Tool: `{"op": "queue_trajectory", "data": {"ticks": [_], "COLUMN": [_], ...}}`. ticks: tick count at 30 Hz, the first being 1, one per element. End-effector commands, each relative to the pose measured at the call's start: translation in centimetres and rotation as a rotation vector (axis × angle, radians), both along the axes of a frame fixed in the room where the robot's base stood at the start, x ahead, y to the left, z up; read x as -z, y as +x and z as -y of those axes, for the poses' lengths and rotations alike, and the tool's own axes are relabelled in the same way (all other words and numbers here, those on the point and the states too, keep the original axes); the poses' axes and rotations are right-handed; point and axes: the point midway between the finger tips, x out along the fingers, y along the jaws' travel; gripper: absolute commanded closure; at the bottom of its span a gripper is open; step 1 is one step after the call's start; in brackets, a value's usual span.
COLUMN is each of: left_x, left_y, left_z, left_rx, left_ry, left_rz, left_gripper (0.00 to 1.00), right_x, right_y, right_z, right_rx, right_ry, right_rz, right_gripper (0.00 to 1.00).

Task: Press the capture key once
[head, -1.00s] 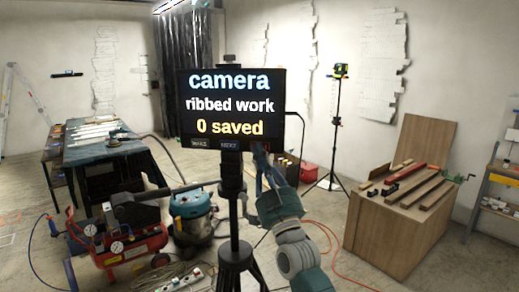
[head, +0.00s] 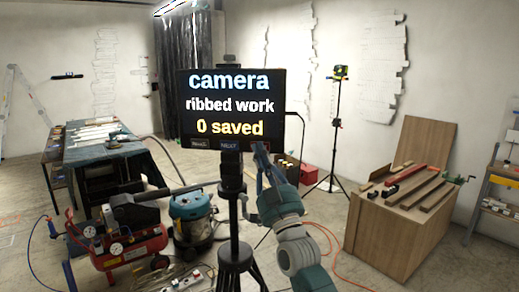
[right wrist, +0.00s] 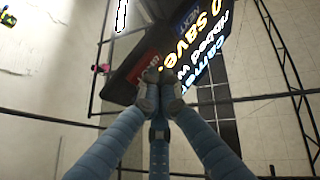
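The camera screen (head: 232,104) stands on a black tripod (head: 235,240) in the middle of the head view. It reads "camera", "ribbed work" and "0 saved". Below the text are a dark key (head: 201,143) and a blue "NEXT" key (head: 230,144). A red key (right wrist: 150,62) shows in the right wrist view, its label hard to read; in the head view my gripper covers that spot. My right gripper (head: 260,150) is shut and empty, its fingertips together (right wrist: 161,78) close by the red key. I cannot tell whether they touch it. My left gripper is not in view.
A wooden crate (head: 390,235) with loose boards stands at the right. A red compressor (head: 125,250) and a shop vacuum (head: 192,218) stand left of the tripod. A draped table (head: 105,152) is at the left. An orange hose lies on the floor.

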Motion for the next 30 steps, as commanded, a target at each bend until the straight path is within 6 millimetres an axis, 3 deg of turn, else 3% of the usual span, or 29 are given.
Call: {"op": "queue_trajectory", "data": {"ticks": [16, 30], "left_x": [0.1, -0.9], "left_y": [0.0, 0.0], "left_z": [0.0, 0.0], "left_rx": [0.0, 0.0], "left_ry": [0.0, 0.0], "left_rz": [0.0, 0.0], "left_gripper": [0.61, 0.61], "right_x": [-0.1, 0.0], "right_y": [0.2, -1.4], "right_z": [0.1, -0.2], "right_rx": [0.001, 0.001], "right_ry": [0.001, 0.001], "right_rz": [0.001, 0.001], "right_gripper": [1.0, 1.0]}}
